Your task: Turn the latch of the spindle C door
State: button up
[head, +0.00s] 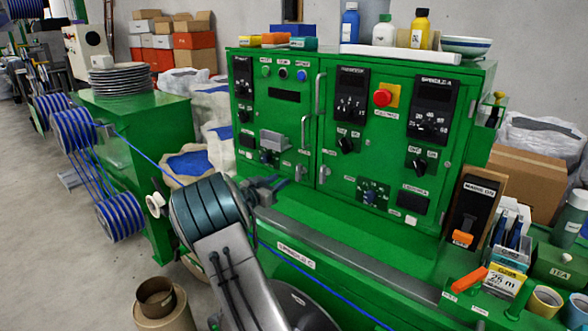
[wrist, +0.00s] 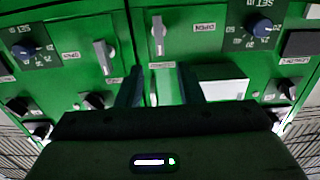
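The green control cabinet (head: 345,180) has two doors side by side. A small grey latch (head: 300,172) sits low on the left door and another latch (head: 323,173) on the right door. Both show in the wrist view, the left latch (wrist: 103,57) and the right latch (wrist: 158,35), both roughly upright. A "SPINDLE C" label (head: 297,257) is on the bench front; I cannot tell which latch belongs to spindle C. My gripper (head: 272,189) is in front of the lower left door; its fingers (wrist: 160,76) are apart below the right latch, touching neither latch.
Dials and knobs flank the latches, including a blue dial (head: 368,196). A grey box (head: 272,140) juts from the left door. A blue cable (head: 330,289) runs below my arm. Bottles (head: 384,30) stand on the cabinet. A brown carton (head: 528,180) is at right.

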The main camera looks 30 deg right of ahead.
aim_at(297, 170)
jog(key=p+x, duration=0.3)
jog(key=x, duration=0.5)
jog(key=shift+w+d, duration=0.1)
jog(key=shift+d, duration=0.2)
grip_shut()
